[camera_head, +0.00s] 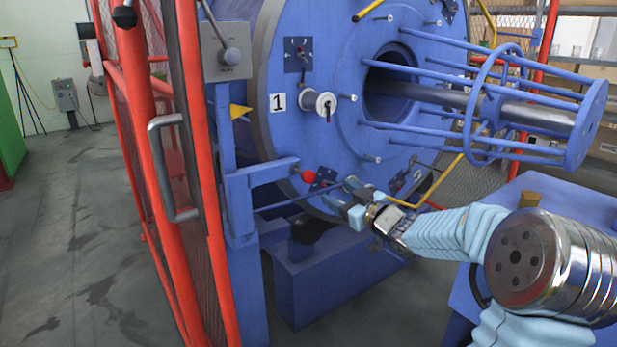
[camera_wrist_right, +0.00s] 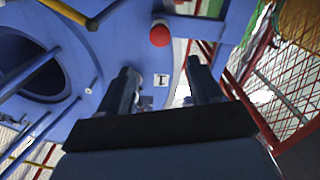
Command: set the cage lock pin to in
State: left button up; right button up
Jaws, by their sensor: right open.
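A red ball knob (camera_head: 309,176) sits at the end of a blue bracket arm (camera_head: 263,172), beside the lower rim of the big blue disc (camera_head: 330,60). It looks like the knob of the cage lock pin; the pin's shaft is hidden, so I cannot tell how deep it sits. My right gripper (camera_head: 337,192) is open and empty, just below and right of the knob, apart from it. In the right wrist view the knob (camera_wrist_right: 160,35) shows beyond the gap between the two open fingers (camera_wrist_right: 160,72). My left gripper is not in view.
A red mesh gate (camera_head: 185,200) with a grey handle stands left of the machine. A grey lever box (camera_head: 226,50) is above the bracket. A blue rod cage (camera_head: 490,100) sticks out at the right. Grey floor at left is clear.

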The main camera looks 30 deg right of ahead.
aim_at(311, 177)
jog(key=w, duration=0.4)
jog(key=w+p, duration=0.1)
jog(key=w, duration=0.3)
jog(key=w+a, duration=0.1)
jog(key=w, duration=0.4)
jog(key=shift+w+p, duration=0.1)
jog(key=shift+p, duration=0.2)
jog(key=shift+c, duration=0.5)
grip_shut()
